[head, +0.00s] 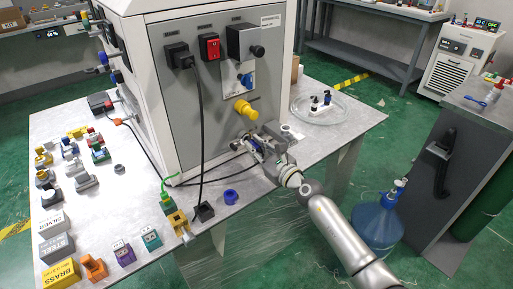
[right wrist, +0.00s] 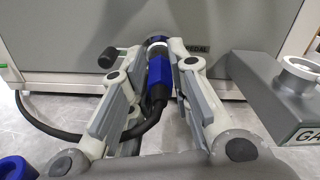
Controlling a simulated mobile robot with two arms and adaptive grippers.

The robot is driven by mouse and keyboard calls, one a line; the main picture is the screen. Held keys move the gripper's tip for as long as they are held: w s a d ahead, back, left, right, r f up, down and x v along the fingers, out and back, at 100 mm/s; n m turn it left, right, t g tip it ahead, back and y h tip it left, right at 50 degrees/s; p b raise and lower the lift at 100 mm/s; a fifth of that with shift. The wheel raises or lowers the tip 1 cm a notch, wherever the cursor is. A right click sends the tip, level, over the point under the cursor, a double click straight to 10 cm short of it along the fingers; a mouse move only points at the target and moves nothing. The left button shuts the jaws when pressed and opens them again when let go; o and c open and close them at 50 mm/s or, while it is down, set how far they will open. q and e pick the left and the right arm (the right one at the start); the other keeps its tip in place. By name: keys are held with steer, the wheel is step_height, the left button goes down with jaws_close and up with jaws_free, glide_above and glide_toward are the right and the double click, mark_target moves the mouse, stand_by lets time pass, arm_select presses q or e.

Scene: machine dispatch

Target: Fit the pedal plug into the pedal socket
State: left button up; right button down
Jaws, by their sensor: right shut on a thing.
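My right gripper (head: 262,143) reaches the lower right corner of the grey machine's front panel. In the right wrist view its fingers (right wrist: 158,68) are shut around the blue and black pedal plug (right wrist: 158,85). The plug points at the panel, and a black cable curves from its rear to the left. The pedal socket (right wrist: 157,39) is the dark round fitting beside the PEDAL label. The plug's silvery front is at the socket; how deep it sits I cannot tell. My left gripper is not in view.
A grey block with a pale ring (right wrist: 290,95) stands close on the right. A yellow knob (head: 246,109) sticks out above the gripper. A blue ring (head: 231,197) lies near the table's front edge. A clear round tray (head: 319,108) with small bottles stands at the right.

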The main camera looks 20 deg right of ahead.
steer(key=shift+x, duration=0.8)
steer(key=c, duration=1.3)
jaws_free()
steer(key=shift+w, duration=0.1)
steer(key=shift+o, duration=0.2)
steer(key=shift+p+v, duration=0.35)
steer(key=shift+v, duration=1.45)
